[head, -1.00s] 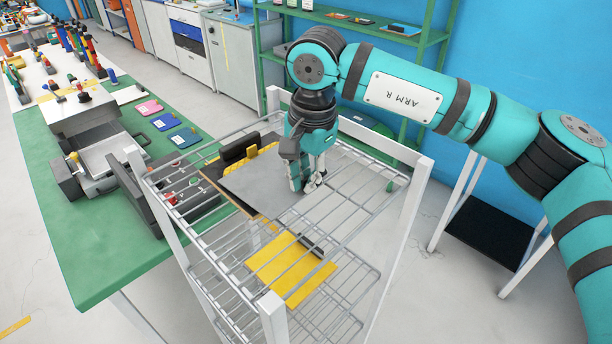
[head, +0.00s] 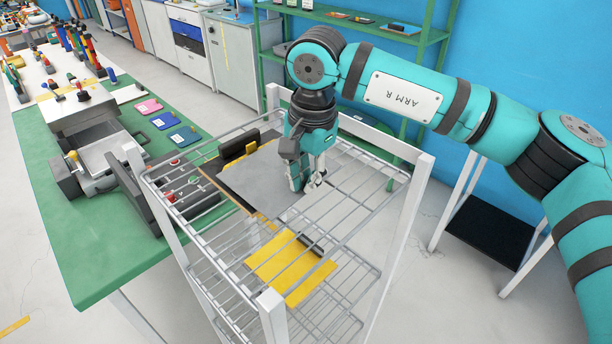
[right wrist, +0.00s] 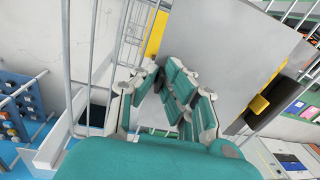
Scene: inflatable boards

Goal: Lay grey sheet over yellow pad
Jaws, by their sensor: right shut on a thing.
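The grey sheet (head: 262,180) lies at a slight tilt over the top wire shelf of a white rack. It also fills much of the right wrist view (right wrist: 225,50). My right gripper (head: 306,183) points down and is shut on the sheet's right edge; its fingers also show in the right wrist view (right wrist: 160,72). A yellow pad (head: 285,265) shows through the wires, nearer the front of the rack, with a dark bar along its right edge. The sheet does not cover this visible part. What lies under the sheet is mostly hidden. My left gripper is out of view.
The white-framed wire rack (head: 420,200) has upright corner posts around the sheet. A black piece (head: 238,146) with a yellow block stands at the sheet's far-left edge. A green-topped table (head: 75,240) with tools runs along the left. The shelf's right side is bare.

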